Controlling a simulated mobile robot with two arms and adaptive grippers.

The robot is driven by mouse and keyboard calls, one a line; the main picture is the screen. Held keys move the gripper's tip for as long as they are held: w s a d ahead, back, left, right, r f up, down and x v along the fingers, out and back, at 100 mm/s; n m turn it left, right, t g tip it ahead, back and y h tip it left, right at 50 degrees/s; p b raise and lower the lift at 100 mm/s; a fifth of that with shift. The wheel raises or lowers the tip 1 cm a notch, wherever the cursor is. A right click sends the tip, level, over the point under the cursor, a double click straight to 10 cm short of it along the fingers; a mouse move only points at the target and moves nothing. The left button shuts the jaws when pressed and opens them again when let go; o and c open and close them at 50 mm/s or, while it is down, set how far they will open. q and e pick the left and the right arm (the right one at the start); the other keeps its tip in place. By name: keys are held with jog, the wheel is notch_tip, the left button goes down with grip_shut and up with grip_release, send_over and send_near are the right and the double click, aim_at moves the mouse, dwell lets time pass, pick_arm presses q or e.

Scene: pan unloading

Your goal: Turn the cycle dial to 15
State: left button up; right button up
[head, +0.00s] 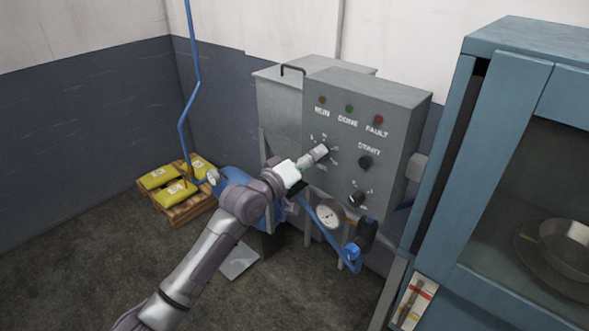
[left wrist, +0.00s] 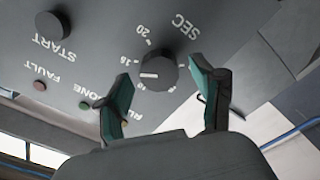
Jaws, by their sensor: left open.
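The cycle dial (left wrist: 158,72) is a dark round knob on the grey control panel, beside the letters SEC. Its white mark lies on the left side in the left wrist view, near small blurred numbers below the 20; I cannot tell the exact setting. My left gripper (left wrist: 160,66) is open, with its green-padded fingers on either side of the dial; contact is not clear. In the head view the left gripper (head: 320,153) is at the panel's upper left dial and mostly hides it. My right gripper is out of view.
The grey control panel (head: 395,130) carries a START button (head: 365,161), several lamps and a lower black dial (head: 357,198). A pressure gauge (head: 328,214) and blue hose are below. A blue cabinet (head: 440,165) stands right; yellow bags (head: 160,176) lie on a pallet at left.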

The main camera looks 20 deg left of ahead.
pick_arm(q)
jog(key=v, duration=1)
jog(key=a+f+g+y+b, duration=0.1)
jog(key=a+f+g+y, duration=0.25)
jog(key=f, duration=1.85)
jog(key=s+a+f+m+g+y, duration=0.15)
jog(key=s+f, duration=0.35)
jog(key=f, duration=0.6)
jog(key=s+f+m+g+y, duration=0.15)
jog(key=s+f, duration=0.35)
jog(key=f, duration=0.7)
jog(key=s+d+f+m+g+b, duration=0.2)
jog(key=s+f+g, duration=0.4)
jog(key=s+f, duration=1.15)
jog(key=s+d+f+m+g, duration=0.1)
jog(key=s+f+m, duration=0.1)
jog(key=s, duration=0.9)
jog(key=s+d+f+m+g, duration=0.2)
jog(key=s+f, duration=0.3)
jog(key=s, duration=0.6)
jog(key=shift+d, duration=0.3)
